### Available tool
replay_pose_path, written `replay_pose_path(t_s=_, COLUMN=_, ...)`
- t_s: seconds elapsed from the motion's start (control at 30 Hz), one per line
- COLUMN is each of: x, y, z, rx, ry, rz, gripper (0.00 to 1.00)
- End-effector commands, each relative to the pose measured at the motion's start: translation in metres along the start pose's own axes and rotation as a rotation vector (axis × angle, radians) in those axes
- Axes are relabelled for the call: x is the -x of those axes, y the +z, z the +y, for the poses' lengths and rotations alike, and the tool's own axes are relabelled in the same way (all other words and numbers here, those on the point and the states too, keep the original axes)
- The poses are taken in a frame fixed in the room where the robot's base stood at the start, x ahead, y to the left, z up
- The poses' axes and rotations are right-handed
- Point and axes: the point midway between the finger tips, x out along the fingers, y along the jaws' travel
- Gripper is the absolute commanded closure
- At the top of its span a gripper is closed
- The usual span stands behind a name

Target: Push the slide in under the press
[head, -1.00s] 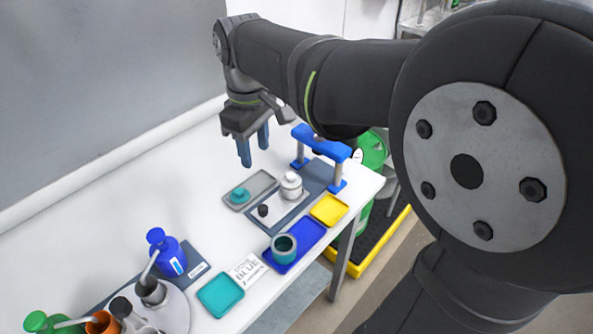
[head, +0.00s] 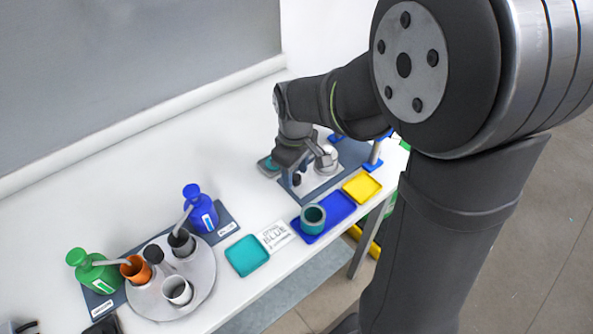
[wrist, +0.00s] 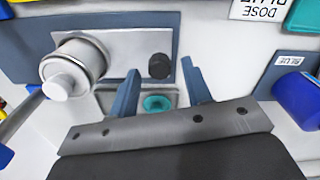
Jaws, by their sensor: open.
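The slide is a pale grey plate (head: 318,183) on a dark blue-grey base (head: 350,155). It carries a white cylinder (head: 327,162) and a small black knob (head: 297,180). The wrist view shows the plate (wrist: 125,45), the white cylinder (wrist: 72,68) and the black knob (wrist: 159,66). My gripper (head: 295,180) is open, low over the knob end of the slide. In the wrist view its fingers (wrist: 160,68) appear on either side of the knob; contact cannot be told. The press's blue foot (head: 373,166) shows; my arm hides most of its frame.
A grey tray (head: 262,166) with a teal piece lies close behind my gripper. In front are a blue tray (head: 341,206) with a teal cup (head: 313,218) and a yellow tray (head: 362,187). Bottles and a round cup stand (head: 205,285) are at left. The back-left table is clear.

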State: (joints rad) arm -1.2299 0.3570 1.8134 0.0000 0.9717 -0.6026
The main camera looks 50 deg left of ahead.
Motion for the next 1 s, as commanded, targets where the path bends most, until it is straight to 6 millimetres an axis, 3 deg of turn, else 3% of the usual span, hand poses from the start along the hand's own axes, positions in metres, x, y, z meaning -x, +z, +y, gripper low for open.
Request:
replay_pose_path(t_s=0.37, x=-0.007, y=0.0, z=0.0, rx=0.0, ry=0.0, rz=0.0, gripper=0.55)
replay_pose_path(t_s=0.6, x=-0.006, y=0.0, z=0.0, rx=0.0, ry=0.0, rz=0.001, gripper=1.0)
replay_pose_path(t_s=0.83, x=-0.006, y=0.001, z=0.005, rx=-0.002, ry=0.0, rz=0.0, gripper=1.0)
replay_pose_path(t_s=1.0, x=-0.006, y=0.009, z=0.035, rx=-0.006, ry=0.001, rz=0.001, gripper=1.0)
